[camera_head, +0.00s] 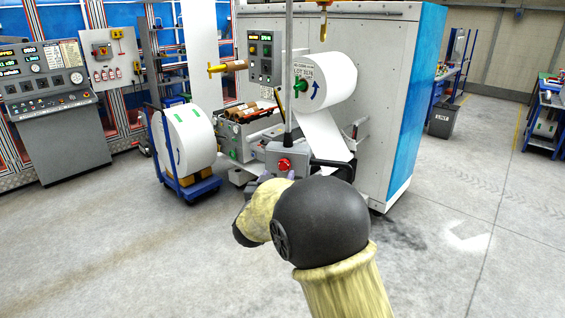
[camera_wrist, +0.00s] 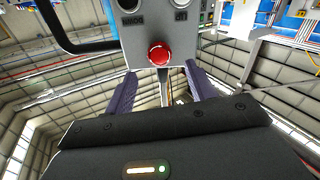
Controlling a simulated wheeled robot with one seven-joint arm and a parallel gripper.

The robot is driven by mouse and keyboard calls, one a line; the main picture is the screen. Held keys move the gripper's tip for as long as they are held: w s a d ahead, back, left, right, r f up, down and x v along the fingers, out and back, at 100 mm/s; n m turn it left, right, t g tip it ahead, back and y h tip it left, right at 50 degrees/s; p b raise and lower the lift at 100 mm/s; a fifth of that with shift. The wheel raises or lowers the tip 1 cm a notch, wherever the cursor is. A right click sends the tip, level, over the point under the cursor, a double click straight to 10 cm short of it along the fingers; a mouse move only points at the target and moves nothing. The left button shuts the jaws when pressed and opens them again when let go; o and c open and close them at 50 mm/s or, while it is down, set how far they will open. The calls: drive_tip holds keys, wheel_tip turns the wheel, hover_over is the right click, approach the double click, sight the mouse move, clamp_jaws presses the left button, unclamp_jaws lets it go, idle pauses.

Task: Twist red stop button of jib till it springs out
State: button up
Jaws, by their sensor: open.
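The red stop button (camera_head: 285,164) sits on the front of a grey control box (camera_head: 272,155) that hangs on a pole. The fingers do not appear to touch the button. In the head view my arm hides most of the gripper, which is just below the box.
A black handle loop (camera_wrist: 62,30) juts from the box's side. Behind stand a large white machine (camera_head: 380,80) with a paper roll (camera_head: 328,80), and a blue trolley (camera_head: 192,186) with another roll. A grey console (camera_head: 55,125) stands at left. The floor at right is clear.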

sight(283, 166)
drive_tip(key=w+p, duration=0.1)
drive_tip(key=w, duration=0.2)
drive_tip(key=w+d+p, duration=0.1)
drive_tip(key=w, duration=0.2)
drive_tip(key=shift+s, duration=0.1)
drive_tip(key=c, duration=1)
